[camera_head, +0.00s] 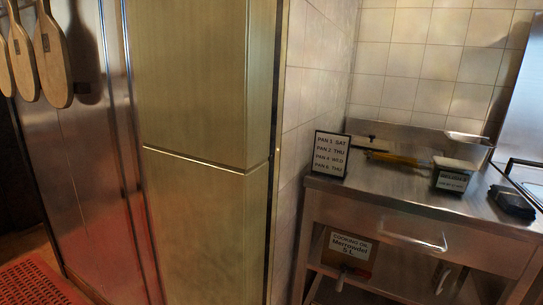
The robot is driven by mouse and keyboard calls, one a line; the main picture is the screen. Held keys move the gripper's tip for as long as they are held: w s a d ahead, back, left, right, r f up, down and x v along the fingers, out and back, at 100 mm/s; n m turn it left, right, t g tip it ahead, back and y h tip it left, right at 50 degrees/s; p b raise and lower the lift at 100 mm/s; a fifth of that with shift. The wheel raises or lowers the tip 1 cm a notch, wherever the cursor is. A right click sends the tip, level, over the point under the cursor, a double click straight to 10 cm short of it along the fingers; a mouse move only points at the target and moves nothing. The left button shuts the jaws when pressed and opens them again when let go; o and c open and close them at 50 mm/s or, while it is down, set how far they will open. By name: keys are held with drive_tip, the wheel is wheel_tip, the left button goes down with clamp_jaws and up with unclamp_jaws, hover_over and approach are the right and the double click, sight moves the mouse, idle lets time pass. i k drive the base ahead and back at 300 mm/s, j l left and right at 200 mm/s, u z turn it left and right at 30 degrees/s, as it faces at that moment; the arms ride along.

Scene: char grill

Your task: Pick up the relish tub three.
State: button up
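A small dark tub (453,175) with a pale lid or top and a white label stands on the steel counter at the right. The label's top line looks like "RELISH" followed by a character too blurred to be sure of. No other tub like it shows clearly. My gripper is not in view.
The steel counter (390,195) has a drawer below. On it are a framed pan sign (331,154), a yellow-handled tool (392,158) and a black item (512,201). A tall steel cabinet (195,200) fills the centre-left. A red mat (35,283) lies lower left.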

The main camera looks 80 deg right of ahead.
sight(454, 176)
drive_tip(key=z, duration=3.4)
